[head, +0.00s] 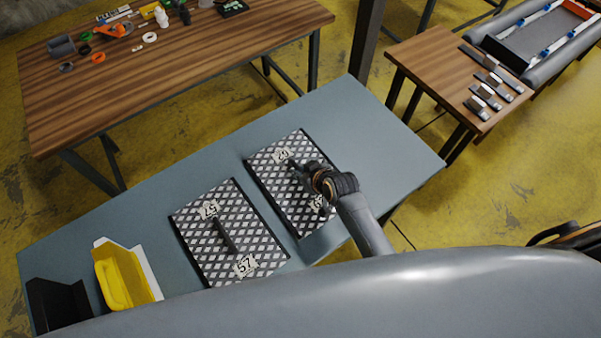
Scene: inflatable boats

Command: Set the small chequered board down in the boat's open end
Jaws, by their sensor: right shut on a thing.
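Two black-and-white chequered boards lie on the grey table. My right gripper (300,170) is over the right-hand board (296,212), shut on its handle, which the gripper mostly hides. This board seems to rest on the table; I cannot tell if there is a gap beneath it. The left-hand board (205,243) carries labels reading 57 and a dark bar handle (224,235). The two boards look close in size. The grey inflatable boat (537,75) is at the top right, partly cut off, with a grey floor (525,43) showing. My left gripper is out of view.
The grey table (350,115) is bare at its right end. A yellow bin (120,278) and black bin (57,303) stand at its left. A small wooden table (430,60) with several metal-looking pieces stands beside the boat. A larger wooden table (200,55) holds small parts.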

